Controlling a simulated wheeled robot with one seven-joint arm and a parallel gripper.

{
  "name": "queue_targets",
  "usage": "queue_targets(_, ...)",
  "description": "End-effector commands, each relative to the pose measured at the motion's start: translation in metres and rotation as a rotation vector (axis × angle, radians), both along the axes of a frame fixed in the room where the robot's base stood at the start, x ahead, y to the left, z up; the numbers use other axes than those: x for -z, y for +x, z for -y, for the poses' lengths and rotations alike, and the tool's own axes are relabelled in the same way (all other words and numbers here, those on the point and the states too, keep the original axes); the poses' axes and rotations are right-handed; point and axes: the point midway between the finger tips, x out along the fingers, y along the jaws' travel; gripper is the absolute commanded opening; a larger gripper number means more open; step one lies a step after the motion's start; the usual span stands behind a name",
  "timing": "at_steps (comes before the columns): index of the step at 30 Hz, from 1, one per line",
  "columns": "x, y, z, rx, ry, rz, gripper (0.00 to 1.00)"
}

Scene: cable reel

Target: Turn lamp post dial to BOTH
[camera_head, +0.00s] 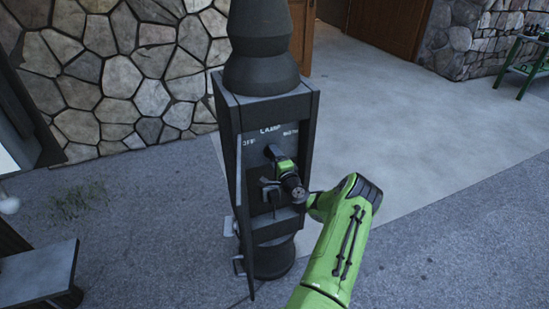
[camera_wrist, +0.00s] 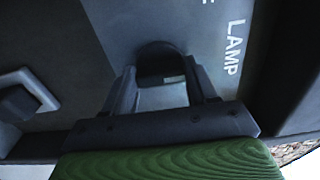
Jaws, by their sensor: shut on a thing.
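The dark lamp post (camera_head: 263,40) stands upright with an open box in its body. White lettering runs along the top of the box panel; LAMP (camera_head: 270,130) reads in the middle, with smaller labels to either side. The dial, a dark rounded knob (camera_wrist: 157,50), sits on the grey panel near the word LAMP in the wrist view. My gripper (camera_wrist: 160,70) is shut on the dial, one finger on each side. In the head view my gripper (camera_head: 272,154) reaches into the box and largely hides the dial, so its pointing direction is unclear.
The box's narrow door (camera_head: 239,200) hangs open at the left. A dark fitting (camera_head: 270,196) sits on the panel below my gripper. A stone wall (camera_head: 120,75) stands behind, a grey bench (camera_head: 38,272) at lower left.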

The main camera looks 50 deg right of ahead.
Motion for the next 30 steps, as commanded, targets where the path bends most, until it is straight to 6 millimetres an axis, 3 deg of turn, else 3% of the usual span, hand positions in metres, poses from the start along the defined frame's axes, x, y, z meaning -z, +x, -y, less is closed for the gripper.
queue_targets(18, -0.0009, -0.0011, 0.0007, 0.003, 0.493, 0.289, 0.27)
queue_targets(30, -0.0008, -0.0015, 0.0013, 0.003, 0.694, 0.41, 0.27)
